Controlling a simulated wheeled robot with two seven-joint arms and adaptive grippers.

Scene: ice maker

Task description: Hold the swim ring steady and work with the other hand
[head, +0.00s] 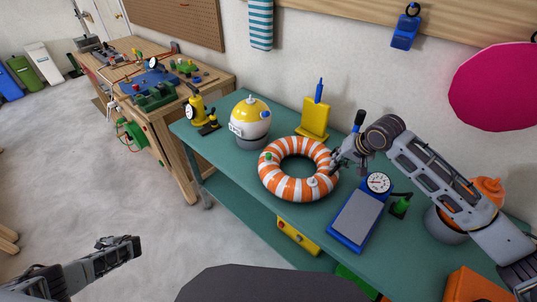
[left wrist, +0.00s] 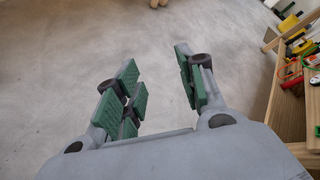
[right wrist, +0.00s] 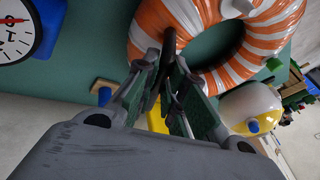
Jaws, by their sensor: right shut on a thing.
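The orange-and-white striped swim ring (head: 271,186) lies flat on the teal table, with a green valve (head: 268,157) and a white valve (head: 312,182) on it. It also fills the upper part of the right wrist view (right wrist: 210,72). My right gripper (head: 337,164) is at the ring's right side. In the right wrist view its fingers (right wrist: 166,68) are shut on a dark strip at the ring's edge; the exact grip is partly hidden. My left gripper (head: 128,246) is open and empty over the floor, well left of the table; its spread fingers show in the left wrist view (left wrist: 156,62).
A blue scale (head: 356,218) with a round dial stands right of the ring. A yellow-and-white dome-topped machine (head: 249,115) and a yellow stand (head: 314,118) are behind. A green bottle (head: 399,206) and a grey bucket (head: 446,226) are farther right. A wooden workbench (head: 190,118) adjoins at left.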

